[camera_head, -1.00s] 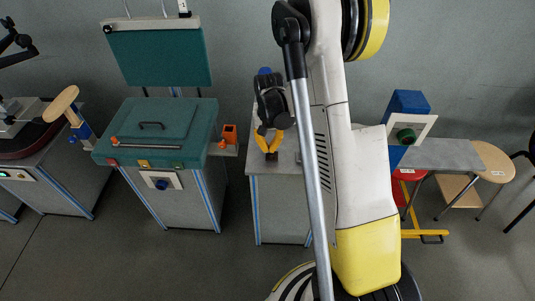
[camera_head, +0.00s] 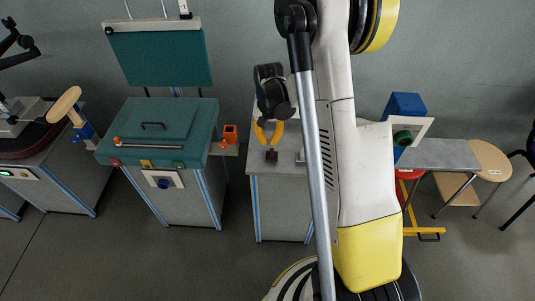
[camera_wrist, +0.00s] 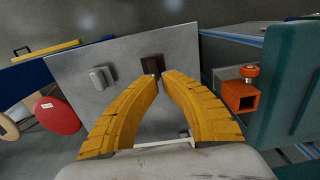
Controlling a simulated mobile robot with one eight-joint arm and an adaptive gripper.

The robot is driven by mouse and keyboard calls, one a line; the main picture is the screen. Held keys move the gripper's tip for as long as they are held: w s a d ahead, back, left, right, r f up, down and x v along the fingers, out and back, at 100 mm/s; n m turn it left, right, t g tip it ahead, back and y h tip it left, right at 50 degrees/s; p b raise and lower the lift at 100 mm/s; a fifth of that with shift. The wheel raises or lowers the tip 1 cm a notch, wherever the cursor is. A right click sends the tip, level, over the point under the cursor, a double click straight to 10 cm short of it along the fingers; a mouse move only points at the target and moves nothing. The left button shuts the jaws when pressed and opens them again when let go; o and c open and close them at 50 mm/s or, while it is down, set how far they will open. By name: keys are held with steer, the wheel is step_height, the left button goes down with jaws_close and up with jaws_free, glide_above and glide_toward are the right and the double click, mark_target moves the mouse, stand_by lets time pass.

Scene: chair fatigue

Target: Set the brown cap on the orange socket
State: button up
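The brown cap (camera_head: 271,155) is a small dark block standing on the grey table. In the wrist view the cap (camera_wrist: 152,65) shows just beyond my fingertips. The orange socket (camera_head: 230,133) stands to its left, beside the green bench; in the wrist view the socket (camera_wrist: 239,96) is at the right, with a dark opening facing the camera. My gripper (camera_head: 268,145) has yellow fingers, slightly apart at the tips with nothing between them. In the wrist view my gripper (camera_wrist: 161,76) points towards the cap, and the cap's lower part is partly hidden by the fingertips.
A small grey block (camera_wrist: 101,78) stands on the table near the cap. A red-orange knob (camera_wrist: 249,71) sits beside the socket. The green bench (camera_head: 165,130) lies to the left. A blue box (camera_head: 405,105) with a white panel stands to the right.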

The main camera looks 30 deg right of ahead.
steer(key=shift+o, duration=0.9)
